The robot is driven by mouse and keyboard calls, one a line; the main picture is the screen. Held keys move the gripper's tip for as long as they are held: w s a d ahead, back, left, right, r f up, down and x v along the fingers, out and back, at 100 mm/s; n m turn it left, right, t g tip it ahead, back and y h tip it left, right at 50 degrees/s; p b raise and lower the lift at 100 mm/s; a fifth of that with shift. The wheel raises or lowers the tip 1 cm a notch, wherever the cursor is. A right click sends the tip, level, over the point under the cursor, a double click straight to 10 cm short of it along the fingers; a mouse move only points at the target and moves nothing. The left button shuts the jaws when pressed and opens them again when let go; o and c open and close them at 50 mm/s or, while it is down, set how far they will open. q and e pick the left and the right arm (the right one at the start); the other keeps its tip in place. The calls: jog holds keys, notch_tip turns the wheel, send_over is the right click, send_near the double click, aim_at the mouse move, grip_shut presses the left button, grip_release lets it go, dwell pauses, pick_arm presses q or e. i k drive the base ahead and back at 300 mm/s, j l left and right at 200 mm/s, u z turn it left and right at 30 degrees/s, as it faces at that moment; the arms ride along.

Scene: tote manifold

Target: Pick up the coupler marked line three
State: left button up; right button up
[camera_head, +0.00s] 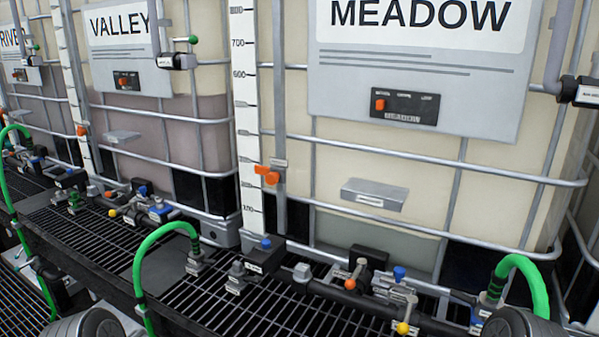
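Green hoses arch over the black grating, and their ends carry grey couplers with small tags. One coupler (195,262) stands upright at the end of the middle hose (158,238), left of the MEADOW tote. Another coupler (490,297) is at the end of the right hose (530,272), near the bottom right. The tag writing is too small to read, so I cannot tell which is line three. Rounded grey parts of my arms show at the bottom left and bottom right edges. Neither gripper's fingers show.
The MEADOW tote (345,165) and VALLEY tote (165,125) stand behind in metal cages. Pipes and valves with a blue cap (399,273), an orange handle (350,284) and a yellow knob (402,328) crowd the grating (195,305). Open grating lies in front of the middle coupler.

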aim_at(489, 301)
jog(key=z, duration=1.25)
